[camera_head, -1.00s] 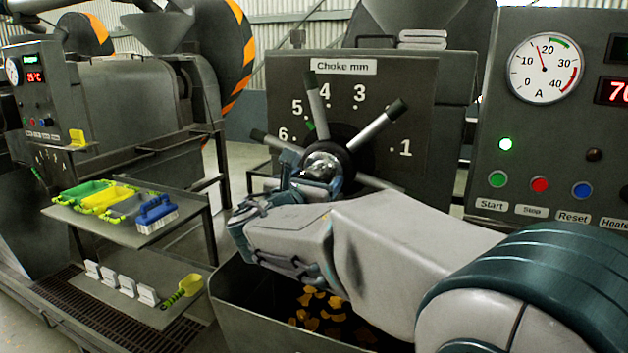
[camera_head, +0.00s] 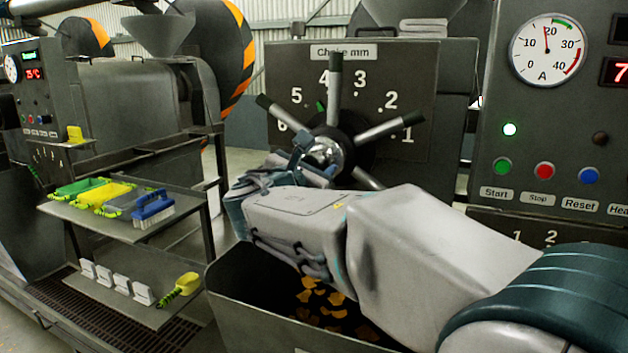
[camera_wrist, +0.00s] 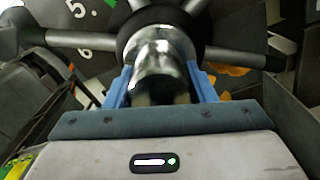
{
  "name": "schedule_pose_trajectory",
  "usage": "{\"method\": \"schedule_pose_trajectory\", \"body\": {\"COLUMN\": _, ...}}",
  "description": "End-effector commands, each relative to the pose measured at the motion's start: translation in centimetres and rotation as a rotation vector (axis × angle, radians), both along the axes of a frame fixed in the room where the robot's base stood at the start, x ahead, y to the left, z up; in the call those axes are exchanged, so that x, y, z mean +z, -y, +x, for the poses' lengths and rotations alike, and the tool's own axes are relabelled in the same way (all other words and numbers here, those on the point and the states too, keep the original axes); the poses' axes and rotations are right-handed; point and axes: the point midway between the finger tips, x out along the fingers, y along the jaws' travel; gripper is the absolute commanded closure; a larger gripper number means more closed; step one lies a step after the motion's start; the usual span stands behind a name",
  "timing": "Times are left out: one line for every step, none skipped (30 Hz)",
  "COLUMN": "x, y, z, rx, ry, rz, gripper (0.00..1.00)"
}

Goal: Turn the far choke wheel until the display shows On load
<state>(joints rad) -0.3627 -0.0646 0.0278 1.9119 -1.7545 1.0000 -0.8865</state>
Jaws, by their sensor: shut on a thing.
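The choke wheel (camera_head: 335,75) has several black-tipped metal spokes, a dark boss and a shiny rounded hub (camera_head: 321,152). It stands before a dark panel labelled "Choke mm" (camera_head: 343,51) with numbers from 1 to 6. A green pointer (camera_head: 320,106) shows near 4. My gripper (camera_head: 308,152) is at the hub; in the wrist view its blue fingers (camera_wrist: 164,85) lie on both sides of the shiny hub (camera_wrist: 160,55), shut on it. At the upper right, a dark display (camera_head: 622,28) is cut off, so its text is unreadable. The ammeter (camera_head: 548,50) needle points just below 20.
Below my arm is a metal bin (camera_head: 240,312) with yellow-brown pieces. At left, a shelf (camera_head: 75,212) holds coloured scoops and a blue brush (camera_head: 153,206). Another machine's panel (camera_head: 40,95) stands behind. Start, Stop and Reset buttons (camera_head: 544,170) are at right.

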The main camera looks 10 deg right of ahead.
Motion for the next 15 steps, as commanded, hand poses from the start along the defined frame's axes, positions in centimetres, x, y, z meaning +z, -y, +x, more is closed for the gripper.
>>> {"method": "schedule_pose_trajectory", "body": {"x": -0.54, "y": -0.05, "z": -0.01, "rx": 0.003, "ry": 0.02, "rz": 0.027, "gripper": 0.91}}
{"method": "schedule_pose_trajectory", "body": {"x": -0.51, "y": -0.05, "z": -0.01, "rx": 0.002, "ry": 0.031, "rz": 0.043, "gripper": 0.91}}
{"method": "schedule_pose_trajectory", "body": {"x": -0.46, "y": -0.03, "z": -0.01, "rx": 0.002, "ry": 0.044, "rz": 0.063, "gripper": 0.91}}
{"method": "schedule_pose_trajectory", "body": {"x": -0.45, "y": -0.03, "z": -0.02, "rx": 0.001, "ry": 0.054, "rz": 0.077, "gripper": 0.91}}
{"method": "schedule_pose_trajectory", "body": {"x": -0.42, "y": -0.02, "z": -0.01, "rx": 0.001, "ry": 0.063, "rz": 0.09, "gripper": 0.91}}
{"method": "schedule_pose_trajectory", "body": {"x": -0.38, "y": -0.01, "z": -0.01, "rx": 0.002, "ry": 0.072, "rz": 0.107, "gripper": 0.91}}
{"method": "schedule_pose_trajectory", "body": {"x": -0.35, "y": -0.03, "z": -0.02, "rx": 0.002, "ry": 0.08, "rz": 0.118, "gripper": 0.91}}
{"method": "schedule_pose_trajectory", "body": {"x": -0.33, "y": -0.03, "z": -0.02, "rx": 0.002, "ry": 0.087, "rz": 0.129, "gripper": 0.91}}
{"method": "schedule_pose_trajectory", "body": {"x": -0.3, "y": -0.05, "z": -0.03, "rx": 0.002, "ry": 0.096, "rz": 0.142, "gripper": 0.91}}
{"method": "schedule_pose_trajectory", "body": {"x": -0.27, "y": -0.06, "z": -0.02, "rx": 0.002, "ry": 0.101, "rz": 0.149, "gripper": 0.91}}
{"method": "schedule_pose_trajectory", "body": {"x": -0.24, "y": -0.07, "z": -0.02, "rx": 0.002, "ry": 0.106, "rz": 0.157, "gripper": 0.91}}
{"method": "schedule_pose_trajectory", "body": {"x": -0.18, "y": -0.08, "z": -0.02, "rx": 0.003, "ry": 0.111, "rz": 0.164, "gripper": 0.91}}
{"method": "schedule_pose_trajectory", "body": {"x": -0.16, "y": -0.09, "z": -0.01, "rx": 0.003, "ry": 0.115, "rz": 0.17, "gripper": 0.91}}
{"method": "schedule_pose_trajectory", "body": {"x": -0.12, "y": -0.09, "z": -0.01, "rx": 0.003, "ry": 0.117, "rz": 0.174, "gripper": 0.91}}
{"method": "schedule_pose_trajectory", "body": {"x": -0.09, "y": -0.09, "z": -0.01, "rx": 0.003, "ry": 0.12, "rz": 0.18, "gripper": 0.91}}
